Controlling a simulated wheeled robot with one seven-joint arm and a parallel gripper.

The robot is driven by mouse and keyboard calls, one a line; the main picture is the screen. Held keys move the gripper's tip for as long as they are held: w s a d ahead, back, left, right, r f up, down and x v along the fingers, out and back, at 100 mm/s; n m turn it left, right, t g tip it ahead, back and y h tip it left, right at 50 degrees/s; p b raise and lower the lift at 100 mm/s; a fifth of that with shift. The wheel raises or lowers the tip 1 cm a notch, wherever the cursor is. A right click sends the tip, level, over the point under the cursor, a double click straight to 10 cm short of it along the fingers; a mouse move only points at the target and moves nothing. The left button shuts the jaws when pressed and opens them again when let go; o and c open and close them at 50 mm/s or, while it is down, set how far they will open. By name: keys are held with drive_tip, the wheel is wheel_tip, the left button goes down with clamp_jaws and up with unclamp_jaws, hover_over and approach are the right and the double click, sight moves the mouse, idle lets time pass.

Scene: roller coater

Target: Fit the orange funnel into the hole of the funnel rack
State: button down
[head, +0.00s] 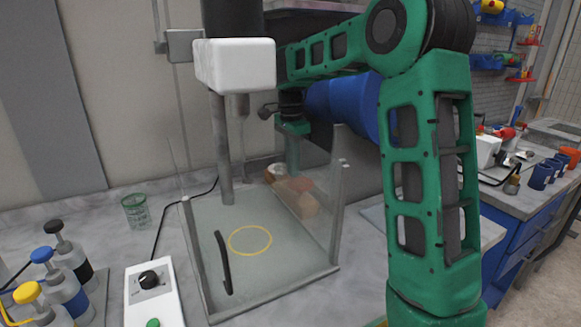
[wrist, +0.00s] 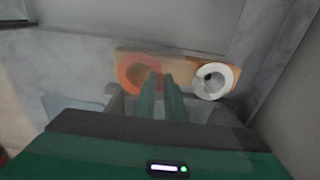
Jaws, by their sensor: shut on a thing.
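The orange funnel (wrist: 131,73) shows in the wrist view as a ring over the left part of the wooden funnel rack (wrist: 180,66). My gripper (wrist: 163,80) is shut on its right side, and the fingers hide part of it. I cannot tell whether the funnel sits in the hole or is just above it; the hole itself is hidden. In the head view, the funnel (head: 300,184) and rack (head: 305,204) appear blurred through a clear panel, with my gripper (head: 292,165) above them.
A white funnel (wrist: 224,75) sits in the right part of the rack. In the head view, a clear-walled machine guard (head: 325,205) stands in front of the rack. A green-rimmed cup (head: 136,212), pump bottles (head: 64,280) and a control box (head: 153,293) are at the left.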

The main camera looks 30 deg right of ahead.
drive_tip(key=shift+f, duration=0.4)
idle(0.3)
drive_tip(key=c, duration=1.7)
unclamp_jaws()
drive_tip(key=shift+c, duration=0.2)
drive_tip(key=shift+r, duration=0.1)
wheel_tip(320, 180, up, 11)
drive_tip(key=s+d+f+n, duration=0.2)
drive_tip(key=s+d+n, duration=0.15)
drive_tip(key=s, duration=0.65)
drive_tip(key=s+f+n, duration=0.2)
drive_tip(key=s+f, duration=0.2)
drive_tip(key=s, duration=0.5)
drive_tip(key=s+f+n, duration=0.3)
drive_tip(key=s+f, duration=0.2)
drive_tip(key=s, duration=0.5)
drive_tip(key=s+a+f+n, duration=0.1)
drive_tip(key=s+f+n, duration=0.2)
drive_tip(key=s, duration=0.7)
wheel_tip(320, 180, down, 2)
drive_tip(key=shift+s+f+y, duration=0.1)
drive_tip(key=shift+f+y, duration=0.1)
drive_tip(key=shift+y, duration=0.1)
